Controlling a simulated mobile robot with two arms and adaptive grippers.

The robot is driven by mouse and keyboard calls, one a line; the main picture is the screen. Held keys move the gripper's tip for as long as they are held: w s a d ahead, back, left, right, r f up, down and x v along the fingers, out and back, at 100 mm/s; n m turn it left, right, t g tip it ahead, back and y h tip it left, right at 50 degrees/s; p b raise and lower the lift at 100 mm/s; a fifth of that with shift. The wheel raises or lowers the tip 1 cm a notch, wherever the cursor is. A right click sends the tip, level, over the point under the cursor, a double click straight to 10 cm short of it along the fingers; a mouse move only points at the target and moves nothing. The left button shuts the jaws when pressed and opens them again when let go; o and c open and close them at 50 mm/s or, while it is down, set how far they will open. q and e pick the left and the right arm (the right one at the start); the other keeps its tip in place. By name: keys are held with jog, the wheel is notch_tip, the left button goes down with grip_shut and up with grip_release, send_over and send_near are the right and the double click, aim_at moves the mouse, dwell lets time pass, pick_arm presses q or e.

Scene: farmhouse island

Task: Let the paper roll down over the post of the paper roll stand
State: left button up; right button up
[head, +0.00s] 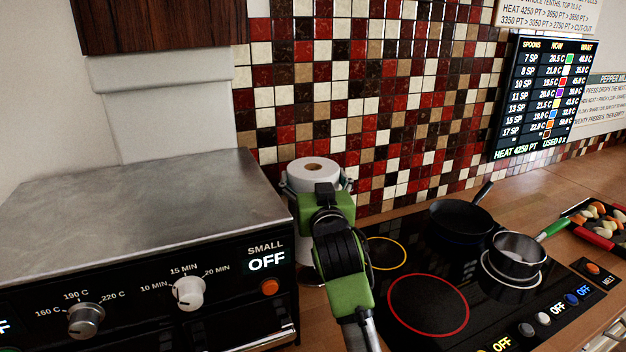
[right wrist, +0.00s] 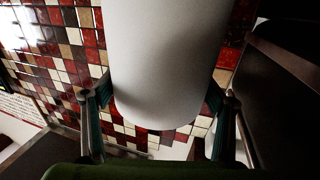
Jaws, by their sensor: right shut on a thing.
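The white paper roll (head: 313,170) stands upright near the tiled wall, between the oven and the cooktop, with the brown core hole showing on top. My right gripper (head: 317,184) is shut around its sides, one finger on each side. In the right wrist view, the roll (right wrist: 165,60) fills the space between the fingers of the gripper (right wrist: 158,108), and its rounded end shows. A curved edge shows low behind my right arm, and I cannot tell if it is the stand's base. The post is not visible. My left gripper is not in view.
The metal-topped oven (head: 140,200) stands close on the left. The black cooktop (head: 430,290) on the right carries a dark pan (head: 460,225) and a small pot (head: 517,250). The tiled wall (head: 400,100) is close behind.

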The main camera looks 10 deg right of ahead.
notch_tip(320, 180, up, 17)
jog(key=p, duration=1.5)
jog(key=shift+r+p, duration=0.2)
jog(key=shift+p, duration=0.1)
dwell(1.8)
jog(key=shift+p, duration=0.6)
dwell(1.5)
